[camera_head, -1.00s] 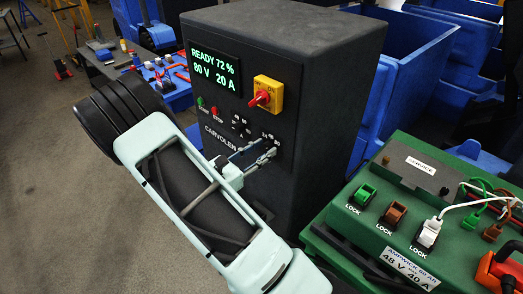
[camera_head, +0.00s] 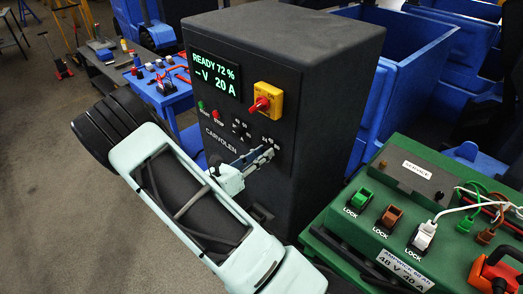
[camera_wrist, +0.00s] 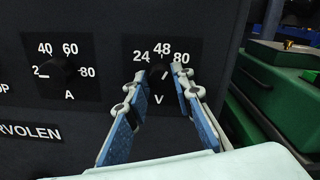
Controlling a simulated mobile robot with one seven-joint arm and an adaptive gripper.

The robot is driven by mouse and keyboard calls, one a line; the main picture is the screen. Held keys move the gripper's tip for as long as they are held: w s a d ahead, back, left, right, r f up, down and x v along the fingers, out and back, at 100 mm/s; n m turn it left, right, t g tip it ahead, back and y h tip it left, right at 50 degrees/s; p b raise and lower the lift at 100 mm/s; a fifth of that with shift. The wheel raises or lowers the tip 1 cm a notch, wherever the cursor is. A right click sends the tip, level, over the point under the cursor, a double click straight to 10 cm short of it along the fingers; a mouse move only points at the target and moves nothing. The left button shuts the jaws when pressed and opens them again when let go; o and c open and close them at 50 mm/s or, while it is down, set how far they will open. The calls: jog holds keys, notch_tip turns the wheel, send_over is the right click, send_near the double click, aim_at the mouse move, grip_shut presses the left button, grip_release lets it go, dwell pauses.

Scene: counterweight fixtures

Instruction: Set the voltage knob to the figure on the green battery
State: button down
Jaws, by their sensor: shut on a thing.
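The black voltage knob (camera_wrist: 158,82) is on the charger's front panel, under the figures 24, 48 and 80. Its white pointer mark leans up and right, between 48 and 80. My gripper (camera_wrist: 162,87) is shut on this knob, one finger at each side; it also shows at the panel in the head view (camera_head: 266,156). The charger's display (camera_head: 215,75) reads "READY 72 %", a dash in place of the volts, and 20 A. The green battery (camera_head: 340,215) stands at the right; its label (camera_head: 404,268) reads 48 V 40 A.
The current knob (camera_wrist: 60,76) is left of the voltage knob, its pointer near the left-hand figure. A red and yellow switch (camera_head: 266,101) sits above. Blue bins (camera_head: 415,75) stand behind the charger (camera_head: 300,40).

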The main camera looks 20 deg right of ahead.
jog(key=n+p, duration=0.2)
jog(key=n, duration=0.3)
jog(key=shift+p, duration=0.35)
dwell(0.4)
jog(key=c, duration=1.7)
grip_release()
jog(key=shift+o, duration=0.2)
jog(key=v, duration=1.2)
